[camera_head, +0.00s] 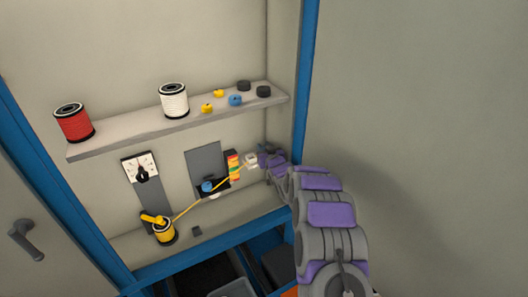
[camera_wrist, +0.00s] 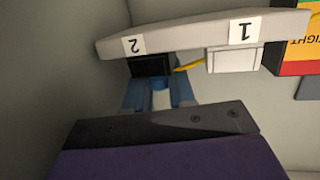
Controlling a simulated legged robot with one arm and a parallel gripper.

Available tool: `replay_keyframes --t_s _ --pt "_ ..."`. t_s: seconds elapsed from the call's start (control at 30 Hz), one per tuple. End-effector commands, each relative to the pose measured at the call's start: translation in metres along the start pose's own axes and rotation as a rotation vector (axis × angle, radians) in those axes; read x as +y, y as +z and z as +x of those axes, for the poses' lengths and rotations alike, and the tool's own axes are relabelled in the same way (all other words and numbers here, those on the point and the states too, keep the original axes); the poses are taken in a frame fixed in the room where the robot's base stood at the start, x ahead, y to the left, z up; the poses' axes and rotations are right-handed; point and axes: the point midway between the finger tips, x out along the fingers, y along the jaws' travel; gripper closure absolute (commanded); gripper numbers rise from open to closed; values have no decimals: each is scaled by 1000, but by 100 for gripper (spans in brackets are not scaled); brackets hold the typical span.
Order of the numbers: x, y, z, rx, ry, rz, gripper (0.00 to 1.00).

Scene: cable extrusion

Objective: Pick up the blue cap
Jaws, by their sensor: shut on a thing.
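A small round blue cap (camera_head: 236,100) sits on the upper shelf among yellow and black ones. A blue round piece (camera_head: 208,186) is on the lower level by a grey panel. My gripper (camera_head: 270,158) is well below and right of the shelf cap, beside the white block. I cannot tell whether this piece is a cap. The fingers hide its sides.
The shelf (camera_head: 120,138) also carries a red spool (camera_head: 73,123) and a white spool (camera_head: 173,101). A white block marked 1 (camera_wrist: 234,61) is beside block 2. A side wall is close on the right.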

Motion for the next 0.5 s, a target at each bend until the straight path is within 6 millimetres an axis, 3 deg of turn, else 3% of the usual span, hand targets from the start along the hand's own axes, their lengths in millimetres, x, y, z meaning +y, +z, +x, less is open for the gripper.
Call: replay_keyframes --t_s 0.5 --pt "-1 -7 -1 -1 -1 -1 100"
